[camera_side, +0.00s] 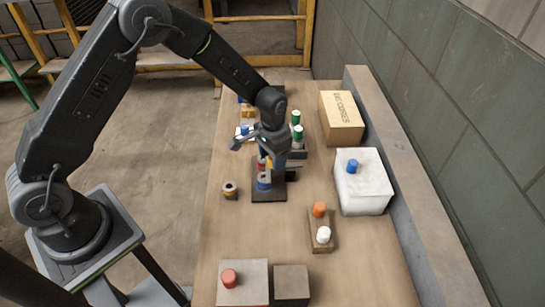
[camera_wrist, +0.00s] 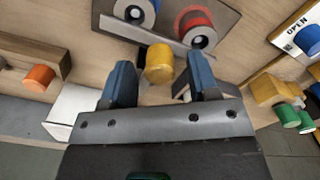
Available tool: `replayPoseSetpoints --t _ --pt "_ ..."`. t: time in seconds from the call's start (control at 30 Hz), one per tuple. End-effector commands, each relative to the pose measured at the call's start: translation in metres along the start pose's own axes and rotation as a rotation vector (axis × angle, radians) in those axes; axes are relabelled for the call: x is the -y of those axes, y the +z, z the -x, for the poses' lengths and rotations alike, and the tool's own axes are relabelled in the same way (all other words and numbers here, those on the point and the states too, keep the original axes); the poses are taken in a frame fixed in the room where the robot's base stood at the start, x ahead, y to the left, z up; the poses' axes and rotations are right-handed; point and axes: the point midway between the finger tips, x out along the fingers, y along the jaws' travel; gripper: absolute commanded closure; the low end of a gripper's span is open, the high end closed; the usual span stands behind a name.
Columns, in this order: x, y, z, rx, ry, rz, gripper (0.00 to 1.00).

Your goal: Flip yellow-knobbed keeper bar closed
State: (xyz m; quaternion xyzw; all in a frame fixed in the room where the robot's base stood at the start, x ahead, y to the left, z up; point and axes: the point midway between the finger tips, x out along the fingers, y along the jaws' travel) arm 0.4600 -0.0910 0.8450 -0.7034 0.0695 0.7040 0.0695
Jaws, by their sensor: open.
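In the wrist view the yellow knob (camera_wrist: 159,62) sits between the two blue fingers of my gripper (camera_wrist: 160,77). My gripper is open, with a gap on both sides of the knob. The grey keeper bar (camera_wrist: 150,34) runs slantwise beside the knob, along a dark plate (camera_wrist: 222,17). A blue ring-shaped piece (camera_wrist: 137,10) and a red one (camera_wrist: 196,27) lie just beyond the bar.
An orange knob (camera_wrist: 38,78) is at the left of the wrist view, and an OPEN label (camera_wrist: 296,36) is at the right. In the side view a white block (camera_side: 365,190) and a cardboard box (camera_side: 341,118) stand to the right.

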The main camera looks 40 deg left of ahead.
Motion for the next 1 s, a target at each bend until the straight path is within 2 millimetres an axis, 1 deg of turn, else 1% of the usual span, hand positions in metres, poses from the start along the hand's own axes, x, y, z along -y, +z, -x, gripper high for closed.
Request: replayPoseSetpoints --t 0.13,0.4,0.9,0.97,1.0 --pt "0.0000 -0.0001 -0.0072 0.000 0.000 0.000 0.45" --pt "0.0000 -0.0002 -0.0077 -0.001 0.000 0.000 0.46" --pt "0.0000 -0.0002 -0.0073 -0.001 0.000 0.000 0.94" --pt "0.0000 -0.0002 -0.0073 -0.001 0.000 0.000 1.00" --pt "0.0000 -0.0002 -0.0072 -0.001 0.000 0.000 1.00"
